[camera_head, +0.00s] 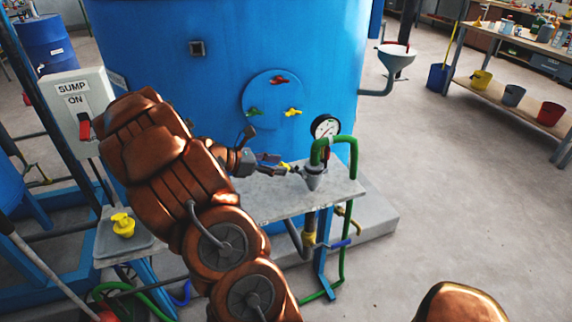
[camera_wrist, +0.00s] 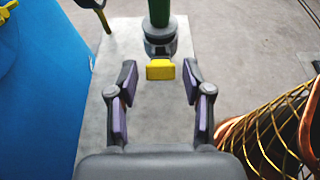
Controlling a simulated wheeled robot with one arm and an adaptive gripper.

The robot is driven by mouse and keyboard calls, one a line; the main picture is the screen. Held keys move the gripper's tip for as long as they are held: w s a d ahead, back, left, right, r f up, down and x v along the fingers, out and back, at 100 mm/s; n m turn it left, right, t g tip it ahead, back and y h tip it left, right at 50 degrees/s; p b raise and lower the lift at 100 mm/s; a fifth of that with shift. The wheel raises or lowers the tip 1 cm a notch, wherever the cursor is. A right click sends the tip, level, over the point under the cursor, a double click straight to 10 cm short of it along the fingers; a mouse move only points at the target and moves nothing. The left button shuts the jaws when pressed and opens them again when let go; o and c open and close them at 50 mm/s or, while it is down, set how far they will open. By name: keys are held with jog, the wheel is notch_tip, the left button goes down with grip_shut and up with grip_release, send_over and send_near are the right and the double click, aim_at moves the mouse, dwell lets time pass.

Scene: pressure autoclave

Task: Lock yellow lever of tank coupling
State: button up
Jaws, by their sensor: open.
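The tank coupling (camera_head: 314,177) is a grey metal fitting at the end of a green hose, above a grey shelf. In the wrist view the coupling (camera_wrist: 160,44) stands ahead of my fingers, with the green hose rising from it. The yellow lever (camera_wrist: 160,70) sticks out from the coupling toward me, centred between my fingertips. In the head view a bit of yellow (camera_head: 286,165) shows by my fingers, mostly hidden. My gripper (camera_wrist: 160,85) is open, one finger on each side of the lever, with gaps on both sides. It also shows in the head view (camera_head: 286,169), left of the coupling.
The blue tank (camera_head: 230,70) stands behind the shelf (camera_head: 262,204), with a round plate of coloured handles (camera_head: 272,98). A pressure gauge (camera_head: 325,127) stands just behind the coupling. A SUMP switch box (camera_head: 78,110) is at left.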

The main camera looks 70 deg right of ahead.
aim_at(282, 165)
jog(key=shift+x, duration=1.7)
jog(key=shift+f, duration=0.1)
jog(key=shift+c, duration=0.3)
grip_shut()
